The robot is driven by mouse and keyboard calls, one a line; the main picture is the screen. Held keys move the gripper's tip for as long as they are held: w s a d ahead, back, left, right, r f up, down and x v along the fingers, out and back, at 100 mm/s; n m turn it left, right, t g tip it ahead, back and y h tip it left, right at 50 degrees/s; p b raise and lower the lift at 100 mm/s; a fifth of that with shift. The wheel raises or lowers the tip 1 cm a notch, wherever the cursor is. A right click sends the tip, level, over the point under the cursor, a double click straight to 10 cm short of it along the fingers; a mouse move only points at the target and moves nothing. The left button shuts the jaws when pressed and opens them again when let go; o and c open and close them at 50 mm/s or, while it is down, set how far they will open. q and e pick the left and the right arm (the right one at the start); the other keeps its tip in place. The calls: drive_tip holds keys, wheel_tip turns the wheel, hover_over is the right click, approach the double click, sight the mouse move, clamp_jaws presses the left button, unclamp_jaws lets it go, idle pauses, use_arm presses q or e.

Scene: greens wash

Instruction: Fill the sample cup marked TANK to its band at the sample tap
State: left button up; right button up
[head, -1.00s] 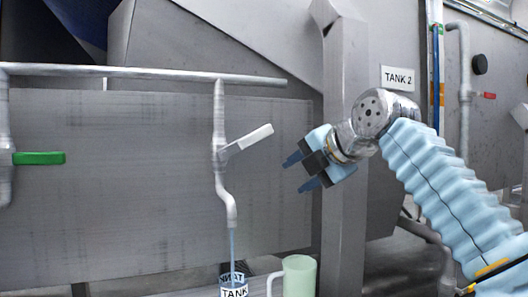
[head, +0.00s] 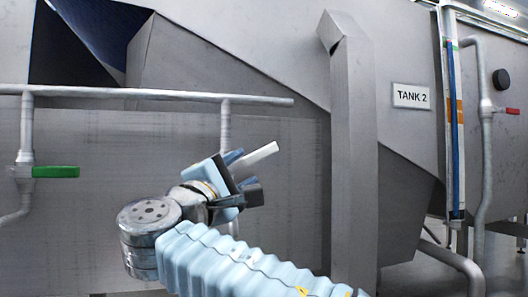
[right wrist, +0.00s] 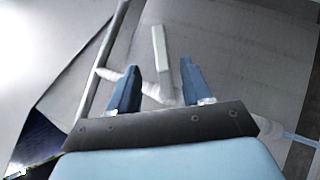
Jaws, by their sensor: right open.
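The sample tap is a pale pipe (head: 226,125) dropping from a horizontal rail, with a white lever (head: 262,154) angled up to the right. My right gripper (head: 249,172) is open at the lever and hides most of the lower tap. In the right wrist view the lever (right wrist: 161,48) shows between and beyond the two blue fingers (right wrist: 160,72), with gaps on both sides. A pale blue streak (right wrist: 300,138), like running water, leaves the spout (right wrist: 268,127) there. The TANK cup is not in view now. My left gripper is not in view.
A second valve with a green handle (head: 55,171) is on the left. The horizontal rail (head: 130,95) runs above the tap. A grey upright post (head: 352,170) stands to the right, before a tank with a TANK 2 sign (head: 411,96). A red-handled valve (head: 505,110) is far right.

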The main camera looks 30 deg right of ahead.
sight(262, 154)
drive_tip(key=p+x, duration=0.3)
drive_tip(key=x, duration=0.7)
drive_tip(key=shift+d+r, duration=0.1)
drive_tip(key=shift+w+d, duration=0.25)
drive_tip(key=shift+d, duration=0.05)
drive_tip(key=shift+c, duration=0.3)
clamp_jaws()
